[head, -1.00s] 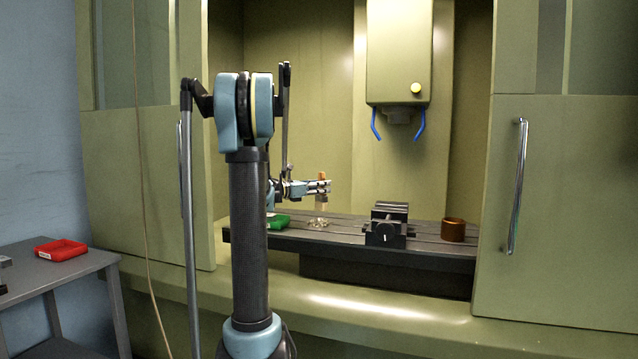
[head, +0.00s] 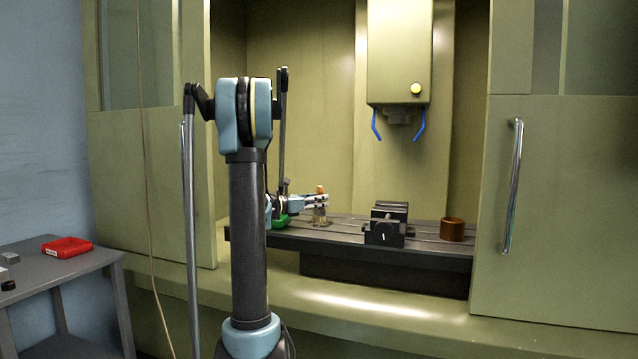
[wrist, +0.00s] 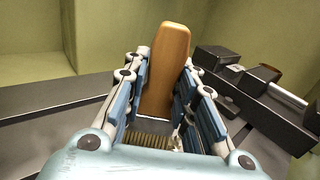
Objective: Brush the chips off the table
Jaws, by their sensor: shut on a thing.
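My gripper (head: 316,201) is shut on a brush (head: 320,189) with a wooden handle, held roughly upright just above or on the slotted machine table (head: 345,233). In the wrist view the brush handle (wrist: 168,62) stands between the fingers, with tan bristles (wrist: 148,140) below. Small shiny chips (wrist: 177,138) show beside the bristles. In the head view the chips are mostly hidden around the brush's lower end. I cannot tell whether the bristles touch the table.
A dark vise (head: 386,225) stands on the table right of the brush, and a brown ring (head: 452,230) farther right. A red tray (head: 66,247) lies on a grey side table.

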